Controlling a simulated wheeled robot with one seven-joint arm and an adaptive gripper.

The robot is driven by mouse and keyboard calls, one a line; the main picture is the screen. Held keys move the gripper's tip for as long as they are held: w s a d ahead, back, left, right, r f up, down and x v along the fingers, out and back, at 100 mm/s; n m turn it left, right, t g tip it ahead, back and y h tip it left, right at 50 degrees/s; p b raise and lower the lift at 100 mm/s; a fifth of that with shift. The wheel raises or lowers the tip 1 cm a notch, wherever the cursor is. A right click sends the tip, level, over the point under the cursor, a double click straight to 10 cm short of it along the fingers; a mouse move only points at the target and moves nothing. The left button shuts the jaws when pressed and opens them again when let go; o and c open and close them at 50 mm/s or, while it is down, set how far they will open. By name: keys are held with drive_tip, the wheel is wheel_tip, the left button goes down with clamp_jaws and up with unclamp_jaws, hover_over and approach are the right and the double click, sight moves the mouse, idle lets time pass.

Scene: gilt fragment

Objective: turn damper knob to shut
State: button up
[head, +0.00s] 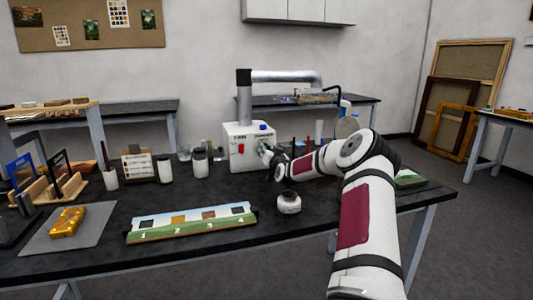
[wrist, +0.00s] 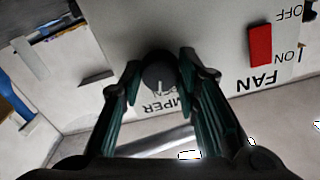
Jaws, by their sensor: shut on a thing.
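The damper knob (wrist: 157,70) is a dark grey round knob on the face of a white box (head: 240,158). In the wrist view its pale pointer line points toward the bottom of the picture, toward a small, partly hidden label. The large "DAMPER" lettering beside it is upside down and partly covered by a finger. My gripper (wrist: 162,72) is shut on the knob, one finger on each side. In the head view my gripper (head: 268,156) reaches the right part of the box's front, and the knob is hidden there.
A red fan switch (wrist: 260,45) sits beside the knob, between "ON" and "OFF". A silver duct (head: 285,77) rises from the box. On the black bench stand a small white jar (head: 289,203), a numbered painted strip (head: 190,222) and a gilt piece (head: 67,222).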

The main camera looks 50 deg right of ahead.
drive_tip(key=shift+a+m+b, duration=0.1)
drive_tip(key=shift+m+b, duration=1.3)
drive_tip(key=shift+m, duration=5.7)
drive_tip(key=shift+w+r, duration=0.1)
drive_tip(key=o, duration=1.2)
drive_tip(key=shift+c, duration=0.2)
drive_tip(key=v, duration=1.2)
